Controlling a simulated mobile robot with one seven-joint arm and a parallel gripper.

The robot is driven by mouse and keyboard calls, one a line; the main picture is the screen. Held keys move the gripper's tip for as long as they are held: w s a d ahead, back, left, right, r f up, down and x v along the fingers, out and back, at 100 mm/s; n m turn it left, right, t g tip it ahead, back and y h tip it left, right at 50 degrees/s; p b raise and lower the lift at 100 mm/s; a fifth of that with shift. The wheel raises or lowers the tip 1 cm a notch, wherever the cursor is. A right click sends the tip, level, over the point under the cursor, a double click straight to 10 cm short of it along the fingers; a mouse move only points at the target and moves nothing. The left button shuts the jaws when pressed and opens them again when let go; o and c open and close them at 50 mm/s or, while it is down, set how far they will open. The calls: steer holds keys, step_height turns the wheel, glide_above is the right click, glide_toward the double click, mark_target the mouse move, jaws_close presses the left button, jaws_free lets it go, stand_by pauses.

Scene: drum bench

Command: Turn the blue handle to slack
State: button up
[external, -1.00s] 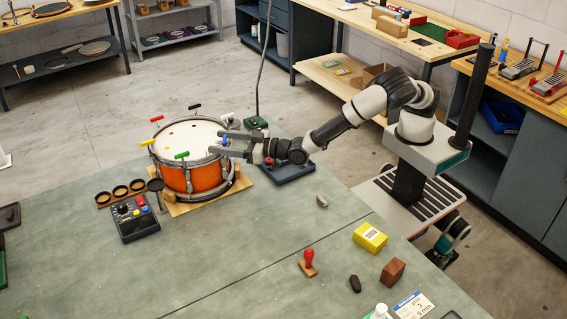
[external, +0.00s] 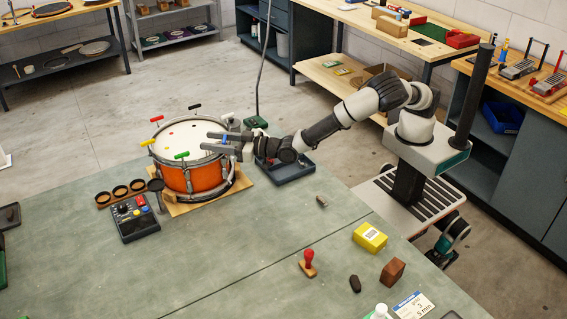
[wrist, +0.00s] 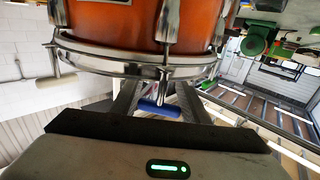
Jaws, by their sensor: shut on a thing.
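The orange drum (external: 190,179) stands on a wooden board on the bench, with coloured handles around its rim. My gripper (external: 213,142) reaches in from the right at the drum's right rim. The blue handle (wrist: 160,108) shows between my two fingers in the wrist view, just below the drum's metal hoop. My gripper is shut on it. In the external view the fingers mostly hide the blue handle, and only a small bit of blue shows. The green handle (external: 182,154), yellow handle (external: 147,142), red handle (external: 157,118) and black handle (external: 194,106) are clear of my gripper.
A control box (external: 135,221) with coloured buttons and a dark holder with round cups (external: 121,192) lie left of the drum. A dark tray (external: 290,175) sits under my wrist. A red-handled stamp (external: 308,262) and yellow box (external: 370,238) lie at the right.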

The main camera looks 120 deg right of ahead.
steer(key=shift+f, duration=0.15)
steer(key=shift+f+n+t+y+b, duration=0.15)
steer(key=shift+n+t+y+b, duration=0.4)
steer(key=shift+b, duration=0.7)
steer(key=shift+w+a+n+t+y+b, duration=0.2)
steer(key=shift+n+t+y+b, duration=0.3)
steer(key=shift+y+b, duration=0.45)
steer(key=n+y+b, duration=0.1)
steer(key=n+t+y+b, duration=0.1)
steer(key=b, duration=0.1)
steer(key=shift+w+a, duration=0.1)
steer(key=shift+a, duration=0.15)
steer(key=shift+w+a+r+n+t+y+b, duration=0.1)
steer(key=shift+a+n+t+y+b, duration=0.2)
steer(key=shift+n+y, duration=0.35)
steer(key=shift+w+a+r+n+t+y+b, duration=0.15)
steer(key=shift+n+t+y+b, duration=0.2)
steer(key=shift+y, duration=0.6)
steer(key=o, duration=1.1)
steer(key=shift+c, duration=0.2)
steer(key=shift+s, duration=0.1)
